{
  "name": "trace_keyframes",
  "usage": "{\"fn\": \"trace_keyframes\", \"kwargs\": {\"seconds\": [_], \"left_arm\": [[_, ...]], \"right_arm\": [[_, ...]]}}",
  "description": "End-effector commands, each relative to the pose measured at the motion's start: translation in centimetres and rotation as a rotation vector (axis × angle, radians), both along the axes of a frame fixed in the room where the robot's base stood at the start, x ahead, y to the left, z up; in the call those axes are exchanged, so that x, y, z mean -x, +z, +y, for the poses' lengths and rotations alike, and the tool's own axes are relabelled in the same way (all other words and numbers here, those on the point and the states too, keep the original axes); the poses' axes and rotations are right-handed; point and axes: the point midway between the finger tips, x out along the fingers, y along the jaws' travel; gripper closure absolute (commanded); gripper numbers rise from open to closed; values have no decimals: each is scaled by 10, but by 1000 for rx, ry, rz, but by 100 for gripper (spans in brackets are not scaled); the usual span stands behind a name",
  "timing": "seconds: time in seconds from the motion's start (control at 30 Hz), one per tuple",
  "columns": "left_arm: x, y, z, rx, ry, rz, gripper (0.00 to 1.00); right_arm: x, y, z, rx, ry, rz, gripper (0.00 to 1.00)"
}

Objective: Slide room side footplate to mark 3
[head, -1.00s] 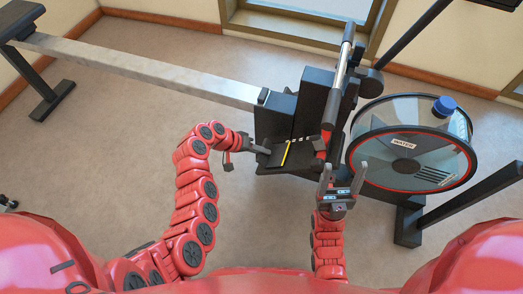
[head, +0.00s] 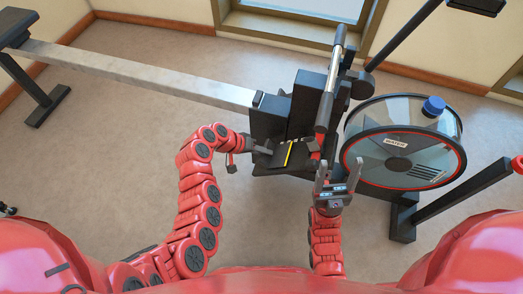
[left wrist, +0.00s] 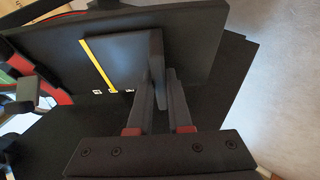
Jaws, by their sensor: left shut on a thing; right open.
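The room side footplate (head: 265,158) is a dark plate with a yellow line across it, on the near side of the rowing machine. In the left wrist view the footplate (left wrist: 125,60) has a raised tab (left wrist: 156,68), and the yellow line's lower end lies by small white marks (left wrist: 113,91). Their numbers are too small to read. My left gripper (head: 252,146) is shut on the tab; its fingers (left wrist: 158,82) press it from both sides in the wrist view. My right gripper (head: 338,164) is open and empty, to the right of the footplate.
A water flywheel tank (head: 400,150) with a blue cap stands to the right. The handle bar (head: 327,100) rises behind the footplate. A long grey rail (head: 140,72) runs to the upper left. The carpet in front is clear.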

Motion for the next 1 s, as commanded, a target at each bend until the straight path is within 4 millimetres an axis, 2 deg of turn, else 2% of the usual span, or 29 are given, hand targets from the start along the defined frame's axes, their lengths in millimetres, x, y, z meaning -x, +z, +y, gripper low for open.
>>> {"fn": "trace_keyframes", "kwargs": {"seconds": [0.03,0.2,0.47,0.63,0.77,1.0], "left_arm": [[-1,1,0,2,2,-4,81],[-1,0,0,1,3,-3,52],[-1,0,1,1,2,-2,52],[0,9,8,1,5,-4,52],[4,27,25,0,8,-5,52],[17,74,71,-1,7,-5,52]], "right_arm": [[0,0,0,0,0,0,30],[0,0,0,0,0,0,30],[0,0,0,0,0,0,30],[0,3,0,0,0,0,30],[0,9,0,0,0,0,30],[0,21,0,0,0,0,30]]}}
